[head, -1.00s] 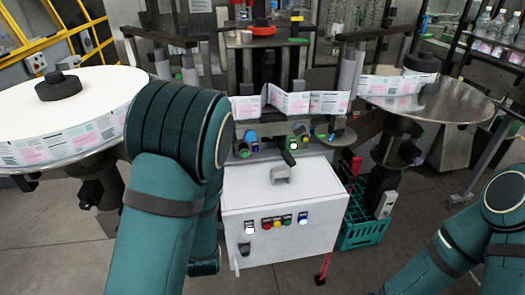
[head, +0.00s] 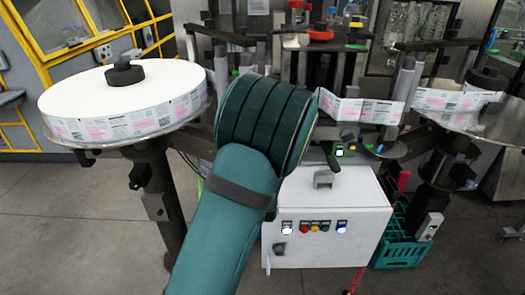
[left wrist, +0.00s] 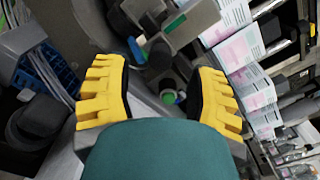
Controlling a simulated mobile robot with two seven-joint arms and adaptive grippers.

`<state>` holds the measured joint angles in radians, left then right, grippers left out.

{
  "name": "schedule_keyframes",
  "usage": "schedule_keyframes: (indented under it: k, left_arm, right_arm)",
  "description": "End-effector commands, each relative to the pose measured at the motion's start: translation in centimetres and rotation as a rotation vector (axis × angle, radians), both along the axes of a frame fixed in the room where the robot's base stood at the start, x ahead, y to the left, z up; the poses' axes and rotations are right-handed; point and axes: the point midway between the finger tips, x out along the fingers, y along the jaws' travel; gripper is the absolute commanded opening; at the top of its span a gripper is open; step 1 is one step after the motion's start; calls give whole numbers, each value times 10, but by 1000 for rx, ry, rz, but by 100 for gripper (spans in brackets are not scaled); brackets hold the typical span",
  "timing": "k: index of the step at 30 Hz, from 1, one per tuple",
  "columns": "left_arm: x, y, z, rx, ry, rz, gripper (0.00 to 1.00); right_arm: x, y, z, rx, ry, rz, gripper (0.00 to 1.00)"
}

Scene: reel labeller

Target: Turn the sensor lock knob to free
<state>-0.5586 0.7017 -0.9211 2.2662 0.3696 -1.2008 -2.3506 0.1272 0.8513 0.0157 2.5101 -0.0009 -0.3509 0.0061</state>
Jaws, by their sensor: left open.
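My left gripper (left wrist: 158,95) is open in the left wrist view, its two yellow-padded fingers spread wide with nothing between them held. Beyond and between the fingers are dark sensor parts with a small green round piece (left wrist: 168,98) and a blue piece (left wrist: 137,50). I cannot tell for sure which piece is the sensor lock knob or how it is turned. In the head view a green-and-black sensor unit (head: 343,151) stands above the white control box, to the right of my left arm. The arm hides my left gripper and the parts behind it there. My right gripper is out of view.
The white control box (head: 330,255) carries several coloured buttons. A large white label reel (head: 80,85) lies on a turntable at the left. The label web (head: 382,112) runs to a right turntable (head: 492,125). A teal crate (head: 400,250) is on the floor.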

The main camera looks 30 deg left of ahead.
Motion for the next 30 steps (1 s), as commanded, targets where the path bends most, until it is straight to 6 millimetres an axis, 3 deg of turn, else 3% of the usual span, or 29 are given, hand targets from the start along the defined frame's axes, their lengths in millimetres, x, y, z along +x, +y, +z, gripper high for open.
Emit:
schedule_keyframes:
  k: [9,20,25,30]
  left_arm:
    - [31,20,0,1,1,0,57]
    - [34,21,0,0,1,-1,59]
    - [34,21,0,0,1,-1,0]
    - [34,21,0,-1,0,-1,0]
  right_arm:
    - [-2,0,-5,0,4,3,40]
    - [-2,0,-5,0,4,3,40]
    - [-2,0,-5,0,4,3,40]
    - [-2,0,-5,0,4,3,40]
